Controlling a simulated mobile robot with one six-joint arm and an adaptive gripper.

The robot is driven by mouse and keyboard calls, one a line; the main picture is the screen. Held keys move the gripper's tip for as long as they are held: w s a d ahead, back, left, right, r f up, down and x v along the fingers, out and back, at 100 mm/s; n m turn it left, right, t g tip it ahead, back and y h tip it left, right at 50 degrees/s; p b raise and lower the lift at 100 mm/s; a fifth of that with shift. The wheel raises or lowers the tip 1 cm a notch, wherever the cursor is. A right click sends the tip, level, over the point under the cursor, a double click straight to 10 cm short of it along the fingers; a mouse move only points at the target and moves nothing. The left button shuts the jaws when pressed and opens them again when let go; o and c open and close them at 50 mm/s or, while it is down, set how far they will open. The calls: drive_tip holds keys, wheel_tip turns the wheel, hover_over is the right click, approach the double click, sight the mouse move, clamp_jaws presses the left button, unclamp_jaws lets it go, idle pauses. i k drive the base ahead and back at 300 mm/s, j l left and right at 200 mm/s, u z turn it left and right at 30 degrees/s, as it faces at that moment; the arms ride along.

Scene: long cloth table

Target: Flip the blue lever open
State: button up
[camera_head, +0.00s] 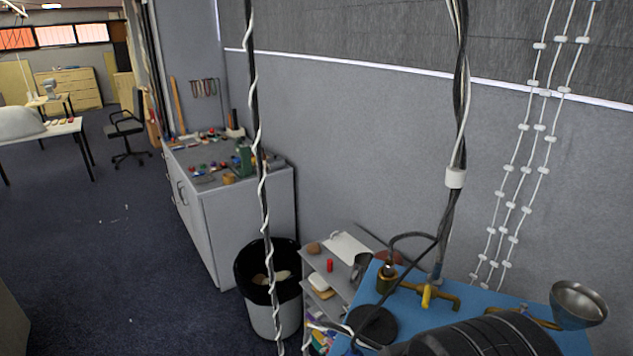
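No blue lever shows clearly. A brass-yellow valve-like fitting (427,296) sits on the blue surface at the lower right, with a small dark bluish upright part (436,272) just behind it. I cannot tell whether that part is a lever or how it is set. A dark, ribbed rounded shape (485,336) at the bottom edge covers part of the blue surface; I cannot tell whether it is part of my arm. No gripper fingers show in this view.
A metal bowl-like cup (578,304), a brass cylinder (387,281) and a black disc (373,326) stand around the fitting on the blue surface (470,293). Cables hang down close to it. A grey shelf, a bin (268,290) and a cluttered cabinet (245,215) stand left.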

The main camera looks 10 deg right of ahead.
sight(524, 307)
drive_tip(key=z, duration=1.6)
drive_tip(key=u, duration=0.5)
drive_tip(key=k+l, duration=0.05)
